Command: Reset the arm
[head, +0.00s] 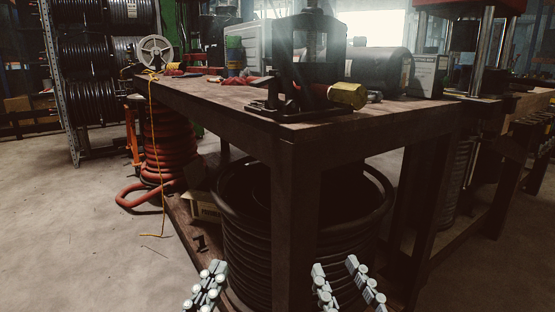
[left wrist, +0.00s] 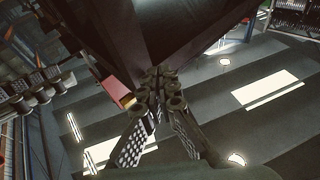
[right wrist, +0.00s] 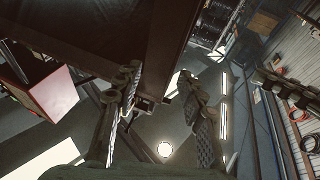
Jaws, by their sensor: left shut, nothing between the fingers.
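My left gripper (head: 210,276) is low at the bottom edge of the head view, in front of the workbench. Its fingers are together and empty in the left wrist view (left wrist: 160,82). My right gripper (head: 336,268) is also at the bottom edge, to the right of the front table leg. Its fingers stand apart with nothing between them in the right wrist view (right wrist: 160,84). The black hose crimper (head: 312,60) stands on the workbench above and beyond both grippers, touched by neither. Both arms are mostly out of the head view.
The wooden workbench (head: 225,97) has a thick front leg (head: 296,220) close to both grippers. A black coiled hose (head: 250,240) stands beneath it. A yellow fitting (head: 348,95) lies near the bench's front corner. Orange hose (head: 168,145) is coiled at left. Floor at left is clear.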

